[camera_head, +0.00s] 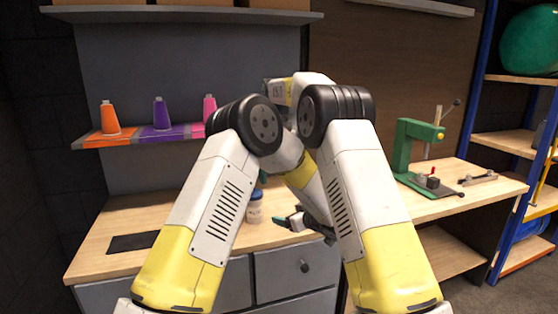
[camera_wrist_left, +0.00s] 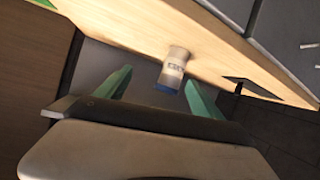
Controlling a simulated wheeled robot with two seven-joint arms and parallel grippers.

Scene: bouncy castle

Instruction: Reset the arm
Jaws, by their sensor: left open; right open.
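My left gripper (camera_head: 288,221) hangs over the front of the workbench, below the crossed forearms. In the left wrist view its two teal fingers (camera_wrist_left: 157,84) are spread apart with nothing held. A white bottle with a blue cap (camera_wrist_left: 175,65) shows beyond and between them, and it also stands on the bench in the head view (camera_head: 254,208), just left of the gripper and apart from it. My right gripper (camera_head: 262,178) is mostly hidden behind my left arm; only a small teal part shows above the bottle.
The wooden workbench (camera_head: 110,222) has a dark flat pad (camera_head: 132,243) at left. A green press (camera_head: 405,150) stands on the bench at right, beside a blue-framed rack (camera_head: 478,100).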

